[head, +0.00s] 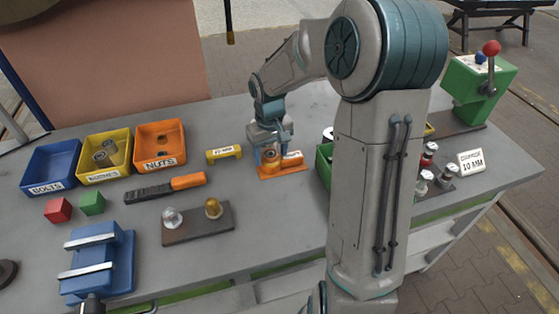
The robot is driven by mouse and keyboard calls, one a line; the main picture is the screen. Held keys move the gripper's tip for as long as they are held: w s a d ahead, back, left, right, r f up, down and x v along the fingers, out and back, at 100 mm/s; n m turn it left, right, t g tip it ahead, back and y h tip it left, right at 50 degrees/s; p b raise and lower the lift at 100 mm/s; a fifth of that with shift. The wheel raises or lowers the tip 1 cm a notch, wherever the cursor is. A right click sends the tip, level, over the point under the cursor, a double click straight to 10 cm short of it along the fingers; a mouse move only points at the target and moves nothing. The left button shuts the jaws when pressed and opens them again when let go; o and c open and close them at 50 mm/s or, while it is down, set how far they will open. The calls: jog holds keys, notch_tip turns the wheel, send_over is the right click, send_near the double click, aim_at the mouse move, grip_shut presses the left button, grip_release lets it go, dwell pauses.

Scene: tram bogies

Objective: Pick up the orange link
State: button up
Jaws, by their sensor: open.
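The orange link (283,171) lies on the grey bench near the middle, with a pale label on its right part. My gripper (269,157) is open and low, directly over the left part of the link. The fingers partly cover the link, and I cannot tell whether they touch it or stand on both sides of it.
A yellow labelled piece (224,154) lies just left of my gripper. Further left are an orange-handled file (165,188), a NUTS bin (160,143) and a small brown board (198,223) with two knobs. A green bin (324,167) stands close right, partly behind my arm.

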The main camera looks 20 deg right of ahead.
grip_shut()
jog(key=shift+r, duration=0.15)
